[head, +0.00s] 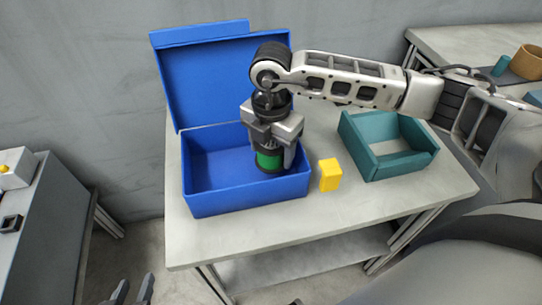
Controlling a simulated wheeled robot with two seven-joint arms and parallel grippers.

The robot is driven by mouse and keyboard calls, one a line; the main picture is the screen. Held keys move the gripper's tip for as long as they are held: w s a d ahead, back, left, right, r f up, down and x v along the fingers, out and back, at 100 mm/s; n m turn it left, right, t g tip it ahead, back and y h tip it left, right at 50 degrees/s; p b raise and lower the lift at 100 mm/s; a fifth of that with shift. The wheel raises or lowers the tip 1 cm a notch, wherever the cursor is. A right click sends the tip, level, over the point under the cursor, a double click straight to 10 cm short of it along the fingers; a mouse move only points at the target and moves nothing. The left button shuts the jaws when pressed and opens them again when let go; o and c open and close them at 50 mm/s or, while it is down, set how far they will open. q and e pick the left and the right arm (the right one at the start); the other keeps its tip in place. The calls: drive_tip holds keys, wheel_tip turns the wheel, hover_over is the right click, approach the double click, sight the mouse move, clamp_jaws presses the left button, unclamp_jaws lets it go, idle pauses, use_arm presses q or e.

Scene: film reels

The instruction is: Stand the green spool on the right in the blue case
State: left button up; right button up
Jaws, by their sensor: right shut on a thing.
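The blue case (245,198) stands on the grey table with its lid (205,85) raised at the back. The green spool (268,161) is upright in the right part of the case, with a dark rim at its lower end. My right gripper (270,146) points down over the case and is shut on the spool from above; its fingers hide the spool's upper part. I cannot tell whether the spool touches the case floor. My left gripper (132,291) shows only partly at the bottom left edge, away from the table, with its two fingers apart.
A yellow block (330,175) stands just right of the case. A teal open tray (405,163) lies farther right on the table (340,212). The left part of the case is empty. Another table at the back right holds an orange-brown round container (527,62).

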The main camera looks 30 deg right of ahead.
sight(271, 159)
wheel_tip(271, 159, down, 3)
drive_tip(key=shift+w+f, duration=0.1)
drive_tip(key=shift+f, duration=0.2)
drive_tip(key=o, duration=1.1)
drive_tip(key=shift+o, duration=0.2)
drive_tip(key=shift+r, duration=0.45)
wheel_tip(271, 159, up, 12)
drive_tip(key=shift+f, duration=0.2)
